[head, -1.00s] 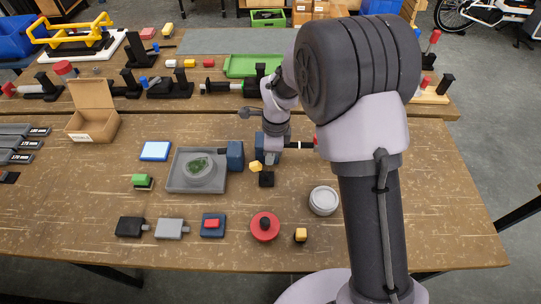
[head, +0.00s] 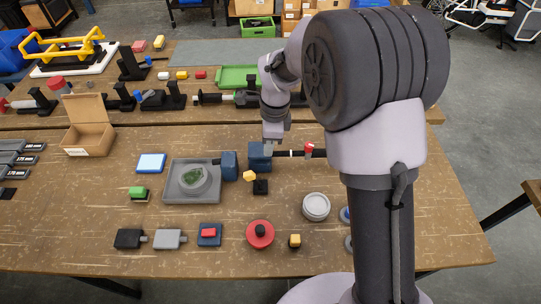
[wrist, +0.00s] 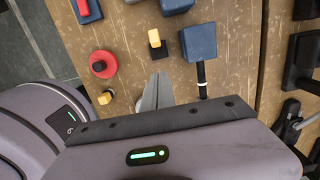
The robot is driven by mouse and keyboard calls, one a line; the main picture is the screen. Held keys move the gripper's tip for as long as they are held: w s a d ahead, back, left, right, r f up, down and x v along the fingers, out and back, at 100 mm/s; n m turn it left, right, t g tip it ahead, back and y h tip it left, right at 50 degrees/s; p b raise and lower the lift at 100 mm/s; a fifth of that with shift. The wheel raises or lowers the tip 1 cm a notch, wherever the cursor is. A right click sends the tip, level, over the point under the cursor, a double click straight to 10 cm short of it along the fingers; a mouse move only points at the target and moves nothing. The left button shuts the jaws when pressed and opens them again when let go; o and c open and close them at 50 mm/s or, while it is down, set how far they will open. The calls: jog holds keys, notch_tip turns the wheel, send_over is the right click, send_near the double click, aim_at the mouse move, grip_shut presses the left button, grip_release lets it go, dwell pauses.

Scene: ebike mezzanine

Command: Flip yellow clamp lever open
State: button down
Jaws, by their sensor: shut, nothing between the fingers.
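The yellow clamp lever (head: 249,176) is a small yellow block tilted over a black base (head: 261,187) in the middle of the near bench. It also shows near the top middle of the wrist view (wrist: 154,37). My gripper (wrist: 158,77) is shut and empty. In the wrist view its fingertips point toward the clamp, with bare bench between them. In the head view my gripper (head: 271,143) is small, above and behind the clamp by a blue block (head: 260,156); its tips are hard to make out.
The blue block has a black rod (head: 293,153) with a red piece (head: 309,150). Another blue block (head: 229,165) and a grey tray (head: 172,197) are left of the clamp. A red disc (head: 260,235) and a second yellow block (head: 295,240) lie nearer. A round grey container (head: 316,207) is right.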

jog(key=r, duration=0.3)
jog(key=shift+a+r, duration=0.2)
jog(key=shift+a, duration=0.2)
jog(key=shift+d, duration=0.1)
